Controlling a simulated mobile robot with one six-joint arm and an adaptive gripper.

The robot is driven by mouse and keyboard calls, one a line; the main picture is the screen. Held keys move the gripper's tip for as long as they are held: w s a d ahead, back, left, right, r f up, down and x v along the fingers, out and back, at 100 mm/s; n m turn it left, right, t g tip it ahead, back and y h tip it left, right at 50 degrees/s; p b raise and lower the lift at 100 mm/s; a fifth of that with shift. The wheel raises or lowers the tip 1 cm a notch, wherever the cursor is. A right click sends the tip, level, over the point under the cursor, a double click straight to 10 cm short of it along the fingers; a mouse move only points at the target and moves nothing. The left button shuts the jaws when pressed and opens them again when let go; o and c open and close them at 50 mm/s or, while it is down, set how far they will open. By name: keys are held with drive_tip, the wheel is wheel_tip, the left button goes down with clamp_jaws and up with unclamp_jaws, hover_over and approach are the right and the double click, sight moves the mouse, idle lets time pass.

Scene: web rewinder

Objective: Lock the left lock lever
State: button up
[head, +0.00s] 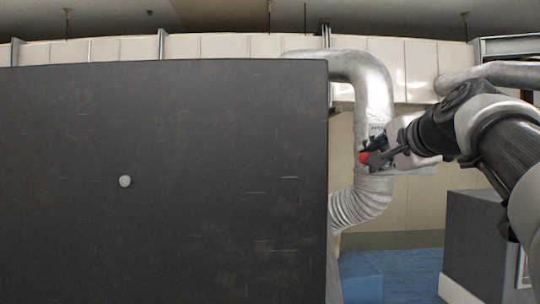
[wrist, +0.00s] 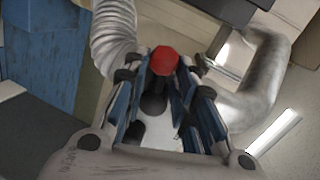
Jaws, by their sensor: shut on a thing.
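The lock lever's round red knob (wrist: 164,60) shows between the two fingers of my gripper (wrist: 164,78) in the wrist view. A dark stem below it runs down between the blue-lined fingers. My gripper is shut on this lever. In the head view the red knob (head: 364,157) sits at the tip of my gripper (head: 372,155), to the right of the large dark panel and in front of a silver duct. The lever's base and pivot are hidden, so its locked or unlocked position cannot be told.
A large dark panel (head: 160,200) with one pale round button (head: 125,181) fills the left of the head view. A silver duct (head: 374,90) bends down behind my gripper. A grey box (head: 480,240) stands at the lower right, with blue floor (head: 410,270) beside it.

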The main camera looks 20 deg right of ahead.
drive_tip(key=shift+f, duration=0.3)
drive_tip(key=o, duration=1)
drive_tip(key=shift+d+r, duration=0.1)
drive_tip(key=shift+d, duration=0.05)
drive_tip(key=shift+o, duration=0.2)
drive_tip(key=shift+r, duration=0.1)
drive_tip(key=shift+r, duration=0.1)
